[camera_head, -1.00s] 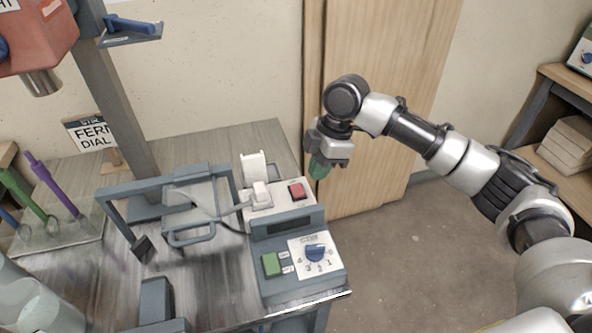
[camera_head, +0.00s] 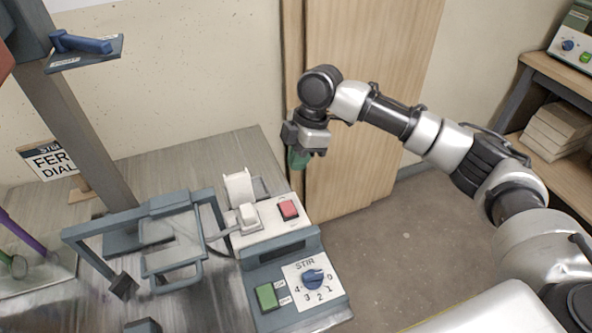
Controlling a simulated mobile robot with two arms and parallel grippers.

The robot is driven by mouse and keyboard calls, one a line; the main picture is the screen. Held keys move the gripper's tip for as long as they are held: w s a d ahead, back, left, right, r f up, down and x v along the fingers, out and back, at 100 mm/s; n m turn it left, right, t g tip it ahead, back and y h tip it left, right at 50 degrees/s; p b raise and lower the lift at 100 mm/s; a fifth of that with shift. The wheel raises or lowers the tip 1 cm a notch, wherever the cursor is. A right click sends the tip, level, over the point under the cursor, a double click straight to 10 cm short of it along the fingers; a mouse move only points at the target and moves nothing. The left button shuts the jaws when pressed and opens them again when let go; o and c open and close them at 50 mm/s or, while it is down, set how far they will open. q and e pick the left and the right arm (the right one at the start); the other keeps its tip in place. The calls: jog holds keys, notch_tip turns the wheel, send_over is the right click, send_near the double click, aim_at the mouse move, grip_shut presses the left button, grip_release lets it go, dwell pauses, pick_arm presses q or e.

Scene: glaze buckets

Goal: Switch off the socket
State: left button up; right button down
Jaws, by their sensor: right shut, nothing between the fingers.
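The white socket box (camera_head: 262,232) sits at the bench's right side, behind the grey control box. A red rocker switch (camera_head: 288,209) is on the right of its top, and a white plug (camera_head: 247,214) with a cable is on the left. I cannot tell the rocker's position. My right gripper (camera_head: 299,159) is shut and empty, with green fingertips pointing down. It hangs above and behind the red switch, apart from it. My left gripper is not in view.
The control box has a green switch (camera_head: 267,297) and a blue STIR dial (camera_head: 313,279). A grey frame (camera_head: 150,220) stands left of the socket. A sign (camera_head: 52,161) and a post with a blue lever (camera_head: 82,42) are further left. Floor at right is clear.

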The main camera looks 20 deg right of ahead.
aim_at(288, 211)
jog(key=x, duration=1.1)
jog(key=shift+s+d+f, duration=0.15)
jog(key=shift+s+d, duration=0.05)
jog(key=shift+d, duration=0.15)
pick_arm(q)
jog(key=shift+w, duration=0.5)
pick_arm(e)
jog(key=shift+s+f, duration=0.1)
jog(key=shift+f, duration=0.4)
